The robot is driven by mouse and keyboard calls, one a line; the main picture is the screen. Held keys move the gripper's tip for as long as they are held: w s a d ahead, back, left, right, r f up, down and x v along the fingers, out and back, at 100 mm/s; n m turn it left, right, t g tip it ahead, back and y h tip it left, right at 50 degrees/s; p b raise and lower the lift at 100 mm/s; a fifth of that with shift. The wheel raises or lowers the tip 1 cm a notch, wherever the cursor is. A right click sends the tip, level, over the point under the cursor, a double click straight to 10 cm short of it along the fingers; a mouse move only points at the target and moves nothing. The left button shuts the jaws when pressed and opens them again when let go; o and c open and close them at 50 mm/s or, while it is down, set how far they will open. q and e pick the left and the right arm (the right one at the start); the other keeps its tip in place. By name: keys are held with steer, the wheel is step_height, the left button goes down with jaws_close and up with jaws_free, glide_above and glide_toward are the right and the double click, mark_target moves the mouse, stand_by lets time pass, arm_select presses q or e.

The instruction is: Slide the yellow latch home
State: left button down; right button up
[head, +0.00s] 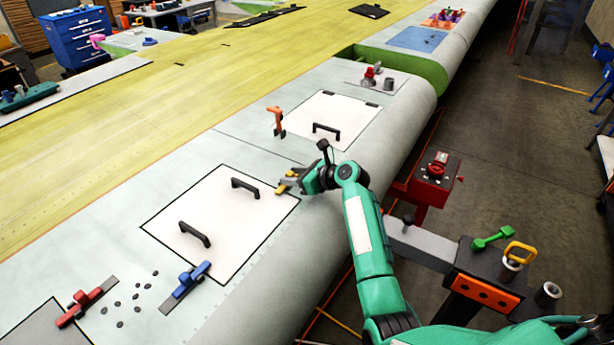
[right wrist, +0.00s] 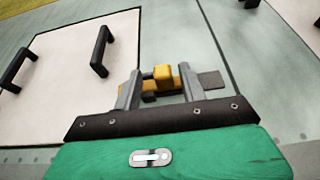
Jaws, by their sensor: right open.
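The yellow latch (head: 283,188) lies on the wing skin at the right corner of the white panel with two black handles (head: 222,220). In the right wrist view the latch (right wrist: 162,76) shows a raised yellow block on a yellow bar, with a grey plate (right wrist: 211,79) to its right. My right gripper (head: 288,181) is open, with its fingers on either side of the latch (right wrist: 160,90). I cannot tell whether the fingers touch it. The fingers hide part of the bar. My left gripper is not in view.
A blue latch (head: 190,280) and a red latch (head: 85,302) sit near the panel's front, with several dark bits between them. An orange latch (head: 276,120) stands by the farther panel (head: 335,108). A red box (head: 434,180) and tool stand (head: 480,275) are right of the wing.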

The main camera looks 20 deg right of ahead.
steer(key=b+v, duration=0.3)
steer(key=v, duration=1)
steer(key=shift+s, duration=0.25)
